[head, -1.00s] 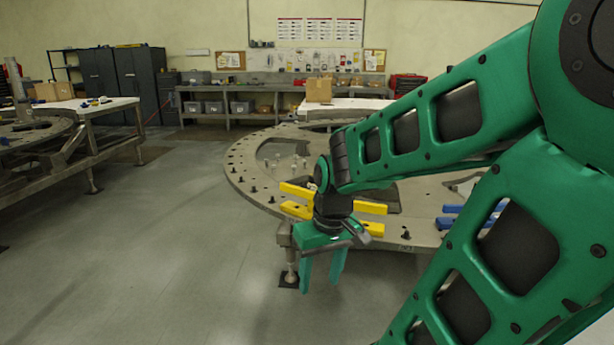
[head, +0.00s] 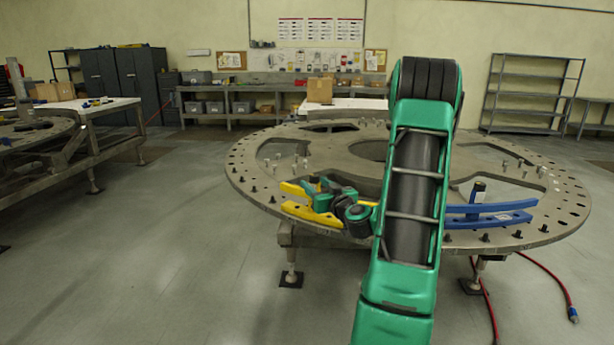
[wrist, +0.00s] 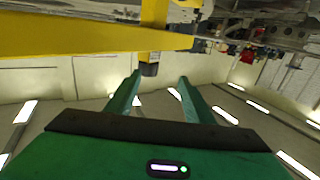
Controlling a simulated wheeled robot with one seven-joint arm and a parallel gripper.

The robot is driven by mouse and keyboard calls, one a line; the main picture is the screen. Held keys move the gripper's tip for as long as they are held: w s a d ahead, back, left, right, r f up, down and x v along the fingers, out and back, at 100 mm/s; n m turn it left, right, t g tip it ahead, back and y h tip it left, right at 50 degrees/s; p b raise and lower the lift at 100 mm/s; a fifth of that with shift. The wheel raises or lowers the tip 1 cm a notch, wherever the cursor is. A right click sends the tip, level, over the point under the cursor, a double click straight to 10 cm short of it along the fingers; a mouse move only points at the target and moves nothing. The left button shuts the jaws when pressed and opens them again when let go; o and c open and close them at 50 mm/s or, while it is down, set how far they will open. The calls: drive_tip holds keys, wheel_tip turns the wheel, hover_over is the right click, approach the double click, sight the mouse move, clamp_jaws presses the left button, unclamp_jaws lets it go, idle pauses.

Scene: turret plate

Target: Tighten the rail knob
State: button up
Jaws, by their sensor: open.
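The yellow rail (head: 312,215) is a pair of yellow bars at the front left of the round grey turret plate (head: 262,195). My gripper (head: 324,193) is low over these bars, pointing left in the head view, with its green fingers apart. In the wrist view, yellow bars (wrist: 90,42) cross the upper left. A dark knob (wrist: 149,69) stands out from the yellow part, in line with the gap between my open fingertips (wrist: 158,78). I cannot tell whether it is between them or just beyond. In the head view, my gripper and arm hide part of the yellow rail.
A blue rail (head: 500,218) with an upright dark knob (head: 479,191) is on the plate to the right. Several bolts and pegs stand around the plate's rim. A red hose (head: 545,275) lies on the floor at right.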

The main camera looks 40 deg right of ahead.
sight(312, 175)
drive_tip(key=shift+s+d+m+h, duration=0.3)
drive_tip(key=shift+d+h, duration=0.2)
drive_tip(key=shift+d, duration=0.45)
drive_tip(key=x, duration=1)
drive_tip(key=shift+w, duration=0.2)
drive_tip(key=c, duration=1)
drive_tip(key=shift+f+m+g+h, duration=0.2)
drive_tip(key=shift+m+g+h, duration=0.2)
drive_tip(key=shift+m+h, duration=0.2)
drive_tip(key=shift+c, duration=0.2)
drive_tip(key=shift+s+d+r+m+h, duration=0.1)
drive_tip(key=shift+d+r+m+h, duration=0.15)
drive_tip(key=shift+h, duration=0.25)
drive_tip(key=o, duration=1)
